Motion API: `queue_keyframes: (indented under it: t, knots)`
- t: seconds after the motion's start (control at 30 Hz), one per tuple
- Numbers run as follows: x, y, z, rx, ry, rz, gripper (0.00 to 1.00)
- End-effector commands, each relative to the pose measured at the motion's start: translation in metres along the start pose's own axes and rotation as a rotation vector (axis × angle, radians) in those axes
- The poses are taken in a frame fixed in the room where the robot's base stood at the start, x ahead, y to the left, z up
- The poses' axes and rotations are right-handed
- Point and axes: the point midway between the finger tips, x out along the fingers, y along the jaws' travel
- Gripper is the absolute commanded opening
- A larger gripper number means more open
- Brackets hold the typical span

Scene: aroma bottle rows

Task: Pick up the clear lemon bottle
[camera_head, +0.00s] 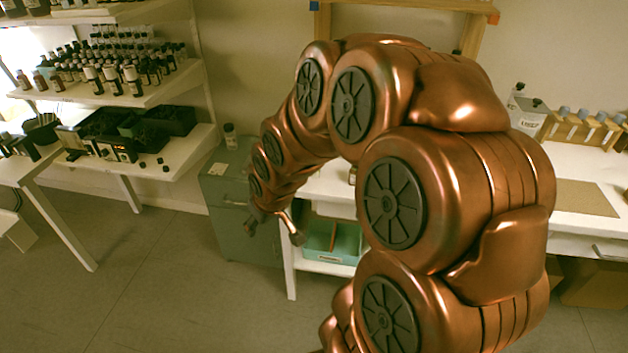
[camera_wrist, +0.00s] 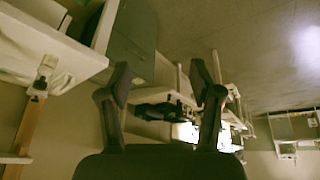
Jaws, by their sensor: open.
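I cannot tell which bottle is the clear lemon one; the labels are too small to read. Many small bottles stand in rows on the white shelf (camera_head: 135,97) at the left, mostly dark, several with white caps (camera_head: 111,74). A single dark-capped bottle (camera_head: 230,136) stands on the grey cabinet (camera_head: 222,182). My gripper (camera_head: 274,229) hangs in front of the cabinet, pointing down, well away from the shelf bottles. In the wrist view my gripper (camera_wrist: 160,82) is open and empty, its two fingers wide apart.
A lower shelf with black trays (camera_head: 172,121) is at the left. A white table (camera_head: 330,183) with a teal bin (camera_head: 332,243) below stands behind my arm. A rack with blue-topped items (camera_head: 588,126) is at the right. The left floor is clear.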

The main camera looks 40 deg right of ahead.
Motion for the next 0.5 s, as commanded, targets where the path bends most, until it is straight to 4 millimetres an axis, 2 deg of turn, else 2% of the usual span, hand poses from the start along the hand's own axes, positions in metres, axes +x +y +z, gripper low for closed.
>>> queue_keyframes:
  t: [0.03, 0.2, 0.37, 0.5]
  knots:
    - [0.03, 0.013, -0.003, 0.013, 0.05, 0.003, 0.64]
    - [0.086, 0.057, -0.032, 0.036, 0.253, 0.024, 0.64]
    - [0.128, 0.104, -0.05, 0.076, 0.456, 0.058, 0.64]
    - [0.152, 0.151, -0.057, 0.126, 0.644, 0.109, 0.64]
